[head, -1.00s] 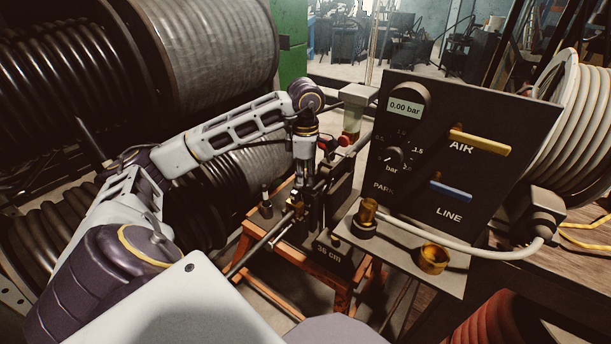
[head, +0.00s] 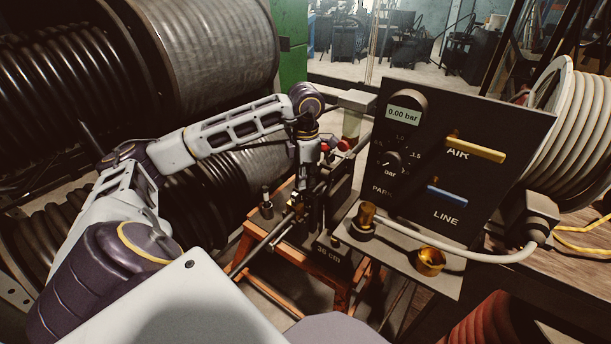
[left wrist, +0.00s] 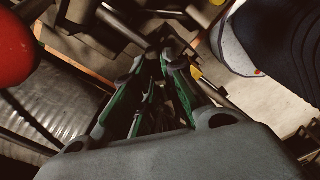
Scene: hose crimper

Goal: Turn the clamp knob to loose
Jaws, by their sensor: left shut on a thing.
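My left gripper (head: 303,203) reaches down onto the dark crimping bench marked "36 cm" (head: 328,250). It is shut at a small brass-coloured fitting by the rod (head: 262,246). The clamp knob is mostly hidden between and behind the fingers, so its setting cannot be read. In the left wrist view the dark and green fingers (left wrist: 164,66) come close together at their tips, with a small yellow part just beyond them. My right gripper is not in view.
A black panel (head: 490,118) with a 0.00 bar display, a yellow AIR lever (head: 476,150) and a blue LINE lever (head: 447,196) stands close to the right. Brass fittings (head: 430,261) sit before it. Large hose drums (head: 205,50) crowd the left.

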